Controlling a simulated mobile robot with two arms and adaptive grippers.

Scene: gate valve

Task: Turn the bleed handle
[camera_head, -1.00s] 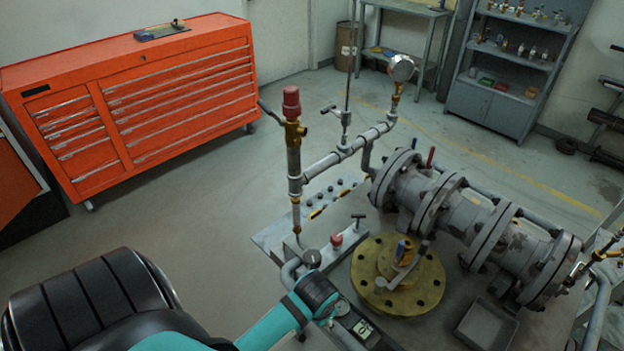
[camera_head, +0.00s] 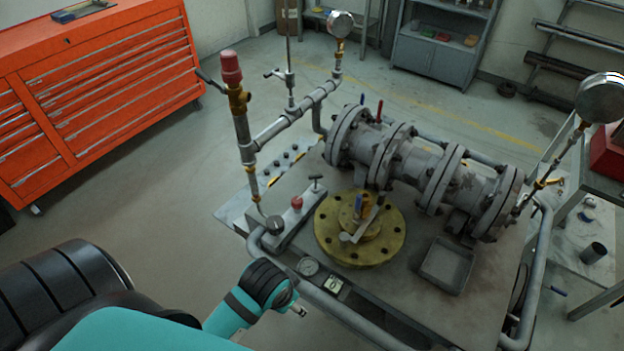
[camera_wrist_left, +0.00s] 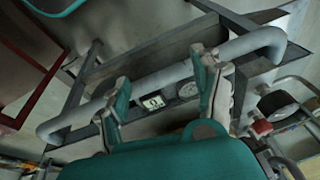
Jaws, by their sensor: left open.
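Several handles show in the head view, and I cannot tell which is the bleed handle. A grey lever (camera_head: 366,221) sits on the brass flange (camera_head: 330,240). A small handle (camera_head: 275,73) sits on the upright pipe's side valve. My right gripper is out of view.
A grey rail (camera_wrist_left: 170,75) runs along the bench front, near the left fingers. An upright pipe with a red cap (camera_head: 231,68) rises at the bench's left. An open tray (camera_head: 447,264) and flanged valve body (camera_head: 425,165) occupy the right. Floor left of the bench is clear.

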